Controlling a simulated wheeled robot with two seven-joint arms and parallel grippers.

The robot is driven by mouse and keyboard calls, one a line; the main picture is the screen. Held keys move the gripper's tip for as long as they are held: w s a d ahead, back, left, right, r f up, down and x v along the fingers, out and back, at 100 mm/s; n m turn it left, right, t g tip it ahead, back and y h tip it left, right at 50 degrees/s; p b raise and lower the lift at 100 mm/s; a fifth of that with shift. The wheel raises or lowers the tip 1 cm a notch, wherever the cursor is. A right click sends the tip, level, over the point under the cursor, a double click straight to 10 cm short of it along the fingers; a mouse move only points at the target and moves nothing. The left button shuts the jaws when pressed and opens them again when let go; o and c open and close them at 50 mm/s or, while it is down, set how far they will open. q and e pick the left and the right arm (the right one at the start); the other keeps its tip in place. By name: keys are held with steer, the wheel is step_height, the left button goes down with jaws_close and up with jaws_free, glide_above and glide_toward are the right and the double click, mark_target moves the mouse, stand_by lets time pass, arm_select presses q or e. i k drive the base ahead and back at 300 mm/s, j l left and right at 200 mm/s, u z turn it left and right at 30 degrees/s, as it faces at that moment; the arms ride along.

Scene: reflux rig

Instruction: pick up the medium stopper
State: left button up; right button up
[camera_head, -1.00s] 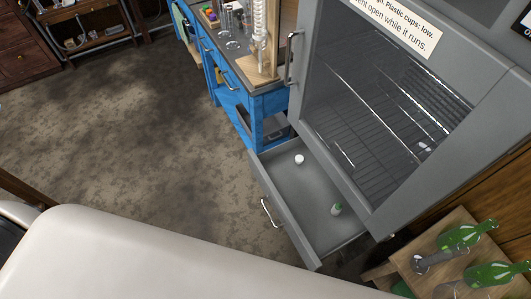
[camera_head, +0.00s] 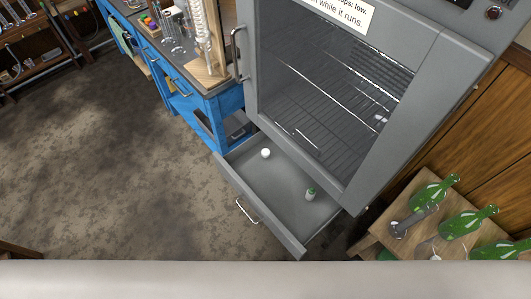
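Two small objects are in the open grey drawer (camera_head: 285,190) below the glass-fronted cabinet. One is a small white round object (camera_head: 265,153) near the back left of the drawer. The other is a small green and white object (camera_head: 311,194) near the drawer's right side. I cannot tell at this size whether either is the medium stopper. Neither of my grippers is in view.
The drawer's handle (camera_head: 247,210) faces the open floor (camera_head: 110,190). The grey cabinet (camera_head: 335,90) stands above the drawer. A blue bench (camera_head: 190,105) with glassware is to the left. A wooden table (camera_head: 400,235) with green bottles is at right.

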mark_target(266, 152)
steer(key=i+j+z, duration=0.15)
steer(key=j+z, duration=0.35)
steer(key=i+j+z, duration=0.1)
steer(key=j+z, duration=0.9)
steer(key=k, duration=0.05)
